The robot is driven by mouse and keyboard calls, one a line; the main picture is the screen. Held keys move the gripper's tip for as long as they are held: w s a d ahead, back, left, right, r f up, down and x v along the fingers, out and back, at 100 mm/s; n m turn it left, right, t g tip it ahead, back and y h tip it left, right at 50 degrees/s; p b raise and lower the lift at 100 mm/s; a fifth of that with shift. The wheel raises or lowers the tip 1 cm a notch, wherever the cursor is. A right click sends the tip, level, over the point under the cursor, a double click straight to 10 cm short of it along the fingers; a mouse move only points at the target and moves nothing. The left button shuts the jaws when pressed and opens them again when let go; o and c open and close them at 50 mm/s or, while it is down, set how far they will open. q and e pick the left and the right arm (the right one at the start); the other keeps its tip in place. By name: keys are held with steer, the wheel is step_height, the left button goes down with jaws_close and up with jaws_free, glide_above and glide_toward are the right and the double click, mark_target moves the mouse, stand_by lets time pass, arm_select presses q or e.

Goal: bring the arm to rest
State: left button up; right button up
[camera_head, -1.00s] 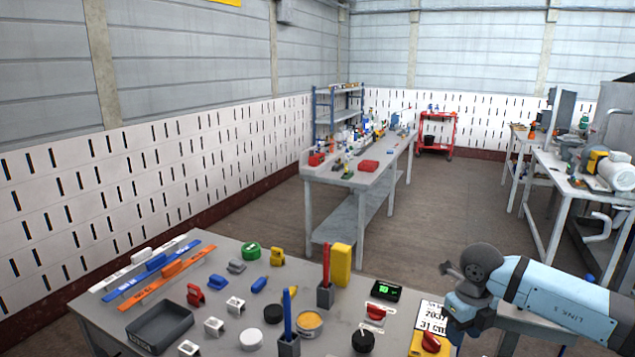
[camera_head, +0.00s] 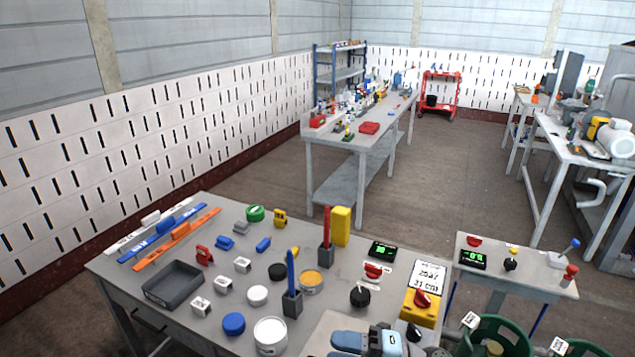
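Part of an arm of mine (camera_head: 370,342), light blue and dark grey, shows at the bottom edge, low over the near side of the grey worktable (camera_head: 222,318). Most of this arm is cut off by the frame. I cannot tell from this view which arm it is. No gripper fingers of mine show, so I cannot see the left or right gripper or anything held in them.
A smaller table (camera_head: 515,275) stands right, with green bins (camera_head: 500,338) in front.

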steer(key=s+d+f+m+t+h+p, duration=0.2)
steer(key=s+d+f+m+t+h, duration=0.2)
steer(key=m, duration=1)
steer(key=s+d+f+m+t+h+p, duration=0.2)
steer(key=s+d+f+m+t+h, duration=0.2)
steer(key=s+d+f+m+h, duration=0.7)
step_height(320, 180, down, 2)
steer(key=m+h, duration=0.1)
steer(key=m, duration=0.2)
steer(key=shift+d+f+m+p, duration=0.25)
steer(key=shift+d+m+p, duration=0.05)
steer(key=shift+m, duration=0.1)
steer(key=shift+s, duration=0.1)
